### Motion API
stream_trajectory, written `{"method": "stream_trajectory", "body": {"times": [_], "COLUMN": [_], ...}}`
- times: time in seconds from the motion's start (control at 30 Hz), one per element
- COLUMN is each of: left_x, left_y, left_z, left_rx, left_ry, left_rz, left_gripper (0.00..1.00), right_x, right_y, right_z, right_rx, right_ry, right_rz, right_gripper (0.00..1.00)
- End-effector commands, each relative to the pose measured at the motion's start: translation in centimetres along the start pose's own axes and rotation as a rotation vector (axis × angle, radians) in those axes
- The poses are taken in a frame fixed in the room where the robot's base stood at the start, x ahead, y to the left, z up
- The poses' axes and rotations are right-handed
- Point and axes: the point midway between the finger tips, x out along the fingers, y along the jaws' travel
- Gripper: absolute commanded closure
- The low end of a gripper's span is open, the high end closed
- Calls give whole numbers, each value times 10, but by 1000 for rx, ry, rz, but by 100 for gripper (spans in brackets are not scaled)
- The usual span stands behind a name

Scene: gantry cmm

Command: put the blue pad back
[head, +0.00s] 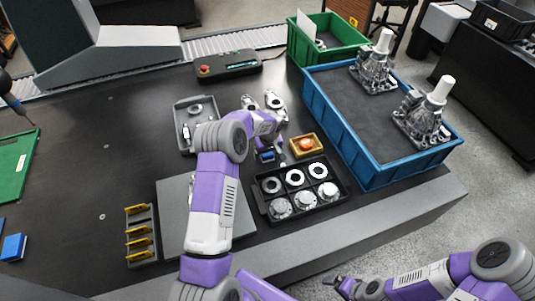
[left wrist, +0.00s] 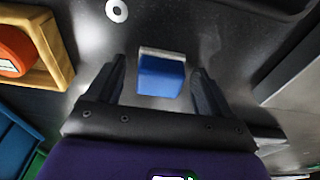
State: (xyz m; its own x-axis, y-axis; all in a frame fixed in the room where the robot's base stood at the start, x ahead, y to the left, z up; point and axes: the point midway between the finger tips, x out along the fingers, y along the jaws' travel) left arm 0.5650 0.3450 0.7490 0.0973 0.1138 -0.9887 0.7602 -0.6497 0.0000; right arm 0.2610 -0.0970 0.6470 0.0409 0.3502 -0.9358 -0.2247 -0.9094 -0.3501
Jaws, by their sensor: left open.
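A small blue pad with a pale grey edge (left wrist: 161,76) lies on the dark table and shows between the fingers in the left wrist view. It also shows in the head view (head: 266,156), partly hidden by my gripper. My left gripper (head: 272,152) is open above it; in the left wrist view (left wrist: 160,82) there is a gap on both sides of the pad. Another blue block (head: 14,247) lies at the far left of the table. My right gripper (head: 336,286) is low at the bottom right, away from the table objects; its jaws are too small to judge.
A wooden box with an orange round thing (head: 292,141) stands close beside my left gripper. A black tray of metal rings and flanges (head: 262,205) is in front. A grey tray (head: 178,118), a blue crate (head: 375,178) and a yellow-slotted rack (head: 143,260) stand around.

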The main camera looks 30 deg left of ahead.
Motion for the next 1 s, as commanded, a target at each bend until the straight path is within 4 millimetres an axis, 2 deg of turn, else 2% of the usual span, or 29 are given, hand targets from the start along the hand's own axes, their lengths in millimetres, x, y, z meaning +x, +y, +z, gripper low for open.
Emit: {"method": "stream_trajectory", "body": {"times": [0.17, 0.4, 0.53, 0.7, 1.0], "left_x": [-30, -83, -105, -119, -122], "left_y": [0, 1, 0, 0, 0], "left_z": [-1, -1, -1, 0, 0], "left_rx": [-1, 1, -1, 0, 0], "left_ry": [3, 3, 2, 1, 0], "left_rz": [1, 2, 1, 0, 0], "left_gripper": [19, 19, 19, 19, 19], "right_x": [-8, -17, -21, -23, -23], "right_y": [-3, -7, -8, -9, -9], "right_z": [0, 1, 1, 1, 1], "right_rx": [0, 0, 0, 0, 0], "right_ry": [0, 0, 0, 0, 0], "right_rz": [0, 0, 0, 0, 0], "right_gripper": [0, 0, 0, 0, 0]}}
